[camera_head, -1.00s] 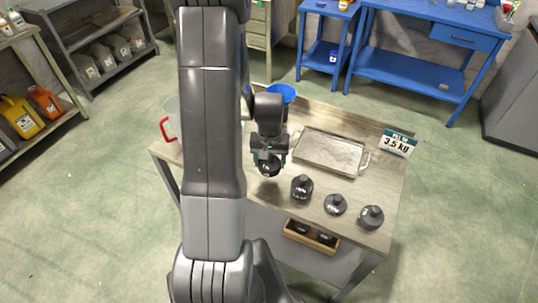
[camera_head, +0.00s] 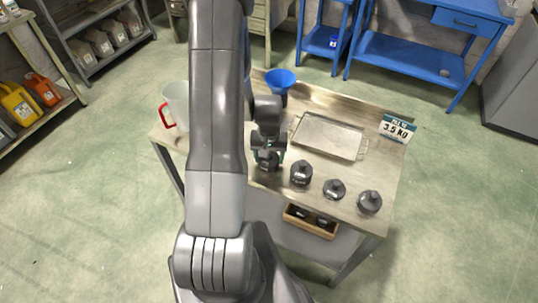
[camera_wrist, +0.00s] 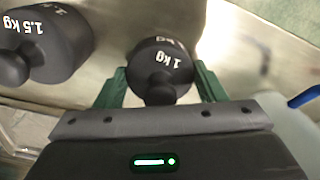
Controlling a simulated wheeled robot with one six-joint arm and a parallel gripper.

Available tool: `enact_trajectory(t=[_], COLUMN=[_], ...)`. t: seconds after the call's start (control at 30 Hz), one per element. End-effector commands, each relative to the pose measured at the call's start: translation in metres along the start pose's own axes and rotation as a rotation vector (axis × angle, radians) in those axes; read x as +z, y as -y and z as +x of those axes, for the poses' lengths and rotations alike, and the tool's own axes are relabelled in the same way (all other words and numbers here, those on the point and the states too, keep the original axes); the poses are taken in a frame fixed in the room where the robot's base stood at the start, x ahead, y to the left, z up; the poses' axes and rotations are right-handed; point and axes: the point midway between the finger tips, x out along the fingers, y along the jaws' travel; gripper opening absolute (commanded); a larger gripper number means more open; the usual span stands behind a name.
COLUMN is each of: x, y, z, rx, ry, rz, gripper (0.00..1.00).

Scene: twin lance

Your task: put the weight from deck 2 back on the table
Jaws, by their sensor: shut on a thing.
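My gripper (camera_head: 268,152) is at the left part of the table (camera_head: 222,163), left of the row of weights. It is shut on a dark weight (camera_head: 267,163), which reads 1 kg in the wrist view (camera_wrist: 163,62), between the green fingers. The weight is upright at or very close to the tabletop; I cannot tell if it touches. A metal tray (camera_head: 328,137) with handles lies empty behind the weights. A sign reading 3.5 kg (camera_head: 397,128) stands at the table's back right.
Three dark weights stand in a row: one (camera_head: 301,174), which seems the 1.5 kg one (camera_wrist: 40,45), another (camera_head: 334,189), and a third (camera_head: 369,202). A blue funnel (camera_head: 281,79) and a red-handled jug (camera_head: 176,103) stand behind and left. A wooden box (camera_head: 310,221) sits below.

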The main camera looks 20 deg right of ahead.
Motion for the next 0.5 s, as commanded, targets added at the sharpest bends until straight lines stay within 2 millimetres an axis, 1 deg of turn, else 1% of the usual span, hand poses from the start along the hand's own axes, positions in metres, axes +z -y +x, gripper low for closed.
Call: enact_trajectory(t=[0.1, 0.13, 0.23, 0.5], x=[-0.0006, 0.0000, 0.0000, 0.0001], y=[0.0000, 0.0000, 0.0000, 0.0000], z=[0.0028, 0.0034, 0.0023, 0.0019], rx=[0.000, 0.000, 0.000, 0.000], ry=[-0.002, 0.000, 0.000, 0.000], rz=[0.000, 0.000, 0.000, 0.000], gripper=[0.06, 0.66, 0.85, 0.86])
